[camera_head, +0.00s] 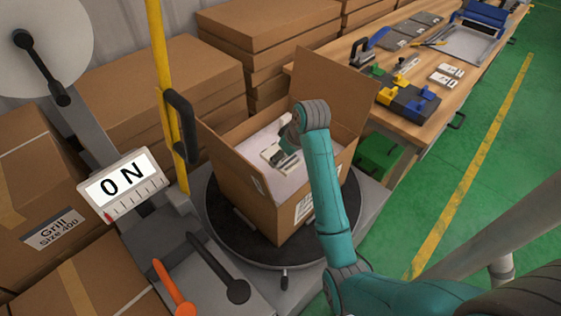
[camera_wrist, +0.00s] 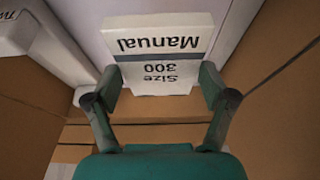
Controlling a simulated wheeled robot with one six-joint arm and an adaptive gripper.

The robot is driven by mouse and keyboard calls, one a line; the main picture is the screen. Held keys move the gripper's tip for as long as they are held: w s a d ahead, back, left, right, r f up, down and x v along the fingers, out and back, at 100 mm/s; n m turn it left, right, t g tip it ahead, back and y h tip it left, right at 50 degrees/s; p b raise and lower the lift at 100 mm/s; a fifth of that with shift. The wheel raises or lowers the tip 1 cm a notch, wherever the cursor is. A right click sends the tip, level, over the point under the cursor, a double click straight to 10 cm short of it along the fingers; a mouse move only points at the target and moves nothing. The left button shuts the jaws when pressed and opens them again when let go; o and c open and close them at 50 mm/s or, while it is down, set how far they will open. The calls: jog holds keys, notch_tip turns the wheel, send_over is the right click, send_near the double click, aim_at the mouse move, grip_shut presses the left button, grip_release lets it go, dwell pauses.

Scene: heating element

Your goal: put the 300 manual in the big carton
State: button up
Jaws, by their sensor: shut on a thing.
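The 300 manual (camera_wrist: 160,40) is a white booklet with a dark band, reading "Manual Size 300" upside down in the wrist view. My gripper (camera_wrist: 158,88) is shut on its near edge, one finger on each side. In the head view the manual (camera_head: 275,156) and my gripper (camera_head: 290,150) are inside the opening of the big carton (camera_head: 270,207). The carton stands open with flaps up, and white content shows inside it. I cannot tell whether the manual touches that content.
The carton stands on a round black turntable (camera_head: 240,240). A yellow post (camera_head: 160,80) and a sign reading "ON" (camera_head: 122,186) are to the left. A wooden workbench (camera_head: 350,50) with tools and small white booklets (camera_head: 447,73) is at right. Closed cartons (camera_head: 150,90) are stacked behind.

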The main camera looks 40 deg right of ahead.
jog(key=shift+f, duration=3.45)
jog(key=o, duration=1)
jog(key=shift+f, duration=0.1)
jog(key=shift+o, duration=0.2)
